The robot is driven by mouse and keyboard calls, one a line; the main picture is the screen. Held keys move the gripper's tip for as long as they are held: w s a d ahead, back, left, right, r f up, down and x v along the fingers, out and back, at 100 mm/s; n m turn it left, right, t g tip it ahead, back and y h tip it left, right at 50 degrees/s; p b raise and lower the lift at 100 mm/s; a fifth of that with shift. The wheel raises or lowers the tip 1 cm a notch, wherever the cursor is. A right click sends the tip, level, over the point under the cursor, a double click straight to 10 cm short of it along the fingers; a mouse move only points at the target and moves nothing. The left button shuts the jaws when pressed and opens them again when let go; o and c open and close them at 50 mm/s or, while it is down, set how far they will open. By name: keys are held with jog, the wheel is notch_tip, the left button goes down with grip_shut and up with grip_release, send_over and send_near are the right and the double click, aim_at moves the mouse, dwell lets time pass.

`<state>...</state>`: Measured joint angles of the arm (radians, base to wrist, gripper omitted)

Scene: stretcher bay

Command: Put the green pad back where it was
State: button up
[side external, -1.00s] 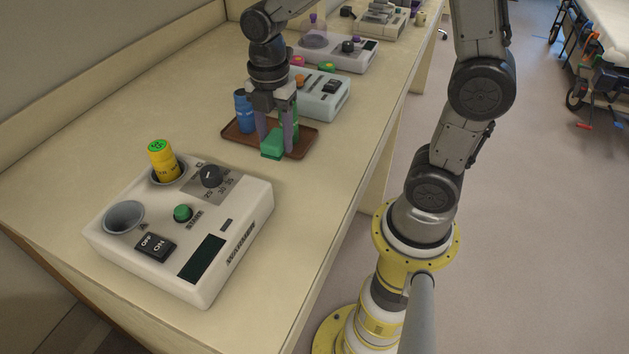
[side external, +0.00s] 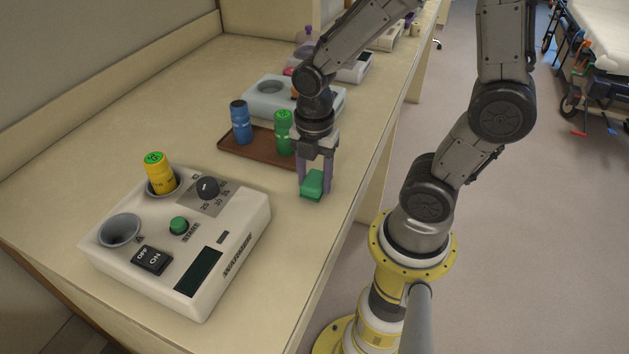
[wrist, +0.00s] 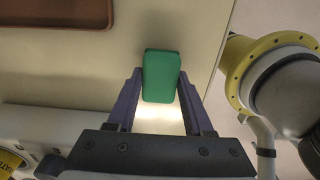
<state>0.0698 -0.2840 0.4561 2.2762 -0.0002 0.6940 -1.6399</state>
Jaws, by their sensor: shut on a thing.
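The green pad (side external: 312,184) is a small green block between the fingertips of my gripper (side external: 314,178). My gripper is shut on it, to the right of the brown tray and near the bench's right edge. In the wrist view the pad (wrist: 161,76) sits between the purple fingers of my gripper (wrist: 162,88). The pad is at or just above the bench top; I cannot tell if it touches.
The brown tray (side external: 236,152) holds a blue bottle (side external: 240,122) and a green bottle (side external: 284,133). A white device (side external: 190,255) with a yellow bottle (side external: 158,172) in a well stands in front. A pale device (side external: 262,102) stands behind the tray. The bench (side external: 265,325) is bare at front right.

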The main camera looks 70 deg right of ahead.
aim_at(315, 179)
jog(key=shift+f, duration=0.5)
jog(key=shift+f, duration=0.2)
jog(key=o, duration=1.2)
jog(key=shift+r, duration=0.15)
jog(key=s+r+m+t, duration=0.2)
jog(key=r+m, duration=0.5)
jog(key=m, duration=0.2)
jog(key=s+a+r+m+t, duration=0.1)
jog(key=s+r+m+t, duration=0.2)
jog(key=r+m, duration=0.5)
jog(key=shift+a+r+m+t, duration=0.2)
jog(key=shift+a+m+t, duration=0.1)
jog(key=shift+m, duration=0.2)
